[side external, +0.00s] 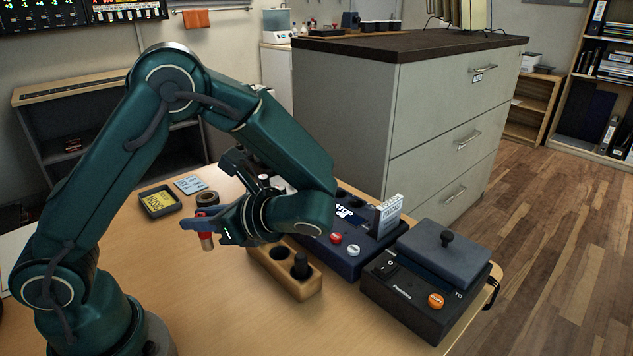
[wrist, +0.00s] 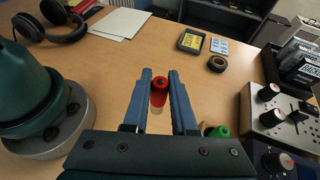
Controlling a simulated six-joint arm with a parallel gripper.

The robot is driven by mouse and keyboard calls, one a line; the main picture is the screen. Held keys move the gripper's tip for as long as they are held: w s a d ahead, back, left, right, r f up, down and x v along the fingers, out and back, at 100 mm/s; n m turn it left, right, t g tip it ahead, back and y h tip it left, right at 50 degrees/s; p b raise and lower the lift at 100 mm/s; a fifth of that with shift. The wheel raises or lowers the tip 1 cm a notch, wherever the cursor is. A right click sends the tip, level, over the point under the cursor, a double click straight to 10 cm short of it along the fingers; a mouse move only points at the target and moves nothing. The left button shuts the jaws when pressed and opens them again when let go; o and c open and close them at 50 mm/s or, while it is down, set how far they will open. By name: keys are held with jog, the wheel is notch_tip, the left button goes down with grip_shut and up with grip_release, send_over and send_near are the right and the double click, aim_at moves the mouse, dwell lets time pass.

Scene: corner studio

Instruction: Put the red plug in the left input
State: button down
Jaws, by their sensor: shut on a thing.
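My gripper (side external: 207,220) is shut on the red plug (side external: 207,242), a short cylinder with a paler lower end, and holds it above the table. In the wrist view the red plug (wrist: 158,98) sits between the two blue fingers of my gripper (wrist: 160,84). A wooden holder (side external: 290,285) with round holes stands on the table to the right of the gripper in the side view; a black plug stands in its right-hand hole. I cannot make out the left input in either view.
A dark blue box (side external: 345,265) with red and white buttons is beyond the holder. A black box (side external: 400,305) with a hinged lid is at the right. A yellow-labelled tray (side external: 160,202) and a tape roll (side external: 208,198) lie behind. A green plug (wrist: 220,131) shows beside my gripper.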

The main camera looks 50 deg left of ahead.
jog(key=d+f+n+g+h, duration=0.4)
jog(key=d+n+g+h, duration=0.6)
jog(key=n+h, duration=0.55)
jog(key=w+d+r+n+t+h, duration=0.2)
jog(key=w+n+t+h, duration=0.3)
jog(key=w+n, duration=0.15)
jog(key=w+d+r+n+t+h, duration=0.2)
jog(key=w+d+n+t+h, duration=0.1)
jog(key=w+n+t+h, duration=0.3)
jog(key=w+a+r+n+t+y, duration=0.2)
jog(key=w+a+r+n+t, duration=0.4)
jog(key=w+a+n+t, duration=0.5)
jog(key=a+n+t+y, duration=0.3)
jog(key=a+y, duration=0.1)
jog(key=a, duration=0.9)
jog(key=shift+h, duration=0.25)
jog(key=w+d+f, duration=0.2)
jog(key=d+f, duration=0.1)
jog(key=w+d+f, duration=0.3)
jog(key=f, duration=0.1)
jog(key=w+d+f, duration=0.2)
jog(key=f, duration=0.2)
jog(key=shift+w+d+f, duration=0.1)
jog(key=shift+w+d, duration=0.3)
jog(key=c, duration=0.7)
grip_release()
